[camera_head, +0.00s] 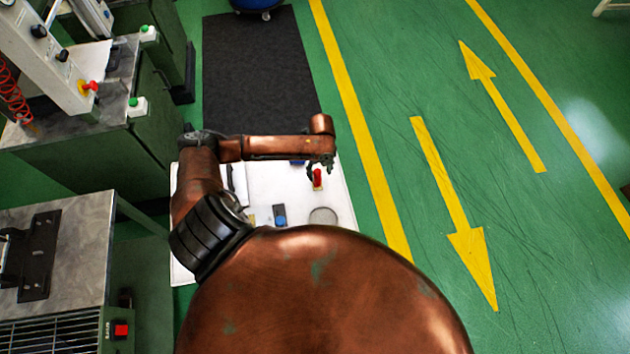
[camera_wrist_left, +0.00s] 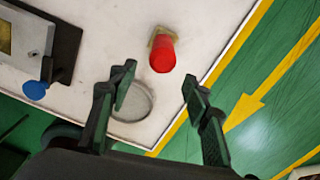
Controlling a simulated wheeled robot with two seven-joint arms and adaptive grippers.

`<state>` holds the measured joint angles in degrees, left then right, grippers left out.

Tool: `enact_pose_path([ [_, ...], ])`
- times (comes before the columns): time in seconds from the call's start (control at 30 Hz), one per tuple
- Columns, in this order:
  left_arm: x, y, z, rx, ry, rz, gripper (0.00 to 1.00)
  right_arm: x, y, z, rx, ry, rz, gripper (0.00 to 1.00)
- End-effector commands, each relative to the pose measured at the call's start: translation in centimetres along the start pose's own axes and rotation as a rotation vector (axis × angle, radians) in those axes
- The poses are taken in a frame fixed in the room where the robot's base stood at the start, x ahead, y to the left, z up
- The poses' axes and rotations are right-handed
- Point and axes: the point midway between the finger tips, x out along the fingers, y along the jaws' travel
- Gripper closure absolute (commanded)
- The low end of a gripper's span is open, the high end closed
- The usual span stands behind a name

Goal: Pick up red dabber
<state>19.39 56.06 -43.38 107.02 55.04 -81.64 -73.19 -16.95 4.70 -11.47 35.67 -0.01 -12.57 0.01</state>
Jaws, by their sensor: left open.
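The red dabber (camera_head: 317,179) stands on the white table (camera_head: 344,212), below the end of my left arm in the head view. In the left wrist view the red dabber (camera_wrist_left: 162,54) has a red cylindrical body and a tan part at its far end. My left gripper (camera_wrist_left: 158,88) is open, and the dabber lies ahead of the gap between its fingertips. The fingers do not touch it. In the head view my left gripper (camera_head: 321,168) is small and partly hidden by the wrist. My right gripper does not show.
A round clear dish (camera_head: 323,216) lies on the table near the dabber. A blue-topped item (camera_head: 280,216) stands to its left. Green machines (camera_head: 120,150) stand at the left. A black mat (camera_head: 258,70) lies on the floor beyond. The green floor at the right is clear.

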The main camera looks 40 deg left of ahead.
Motion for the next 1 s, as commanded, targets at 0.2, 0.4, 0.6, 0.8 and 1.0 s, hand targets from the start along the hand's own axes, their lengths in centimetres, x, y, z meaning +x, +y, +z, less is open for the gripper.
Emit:
enact_pose_path([
  [0.2, 1.6, 0.2, 2.0, 0.06, -0.023, -0.015, 0.55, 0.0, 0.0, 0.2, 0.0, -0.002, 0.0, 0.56],
  [0.4, 3.6, 0.1, 2.0, 0.061, -0.023, -0.015, 0.55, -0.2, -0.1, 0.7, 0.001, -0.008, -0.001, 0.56],
  [0.6, 6.4, -0.1, 1.8, 0.059, -0.022, -0.013, 0.55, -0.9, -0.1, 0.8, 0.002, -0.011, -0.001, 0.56],
  [0.8, 8.4, 0.0, 2.0, 0.059, -0.024, -0.014, 0.55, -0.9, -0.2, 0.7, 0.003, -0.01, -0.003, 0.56],
  [1.0, 8.6, 0.0, 2.0, 0.059, -0.025, -0.015, 0.55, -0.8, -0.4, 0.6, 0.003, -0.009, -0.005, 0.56],
])
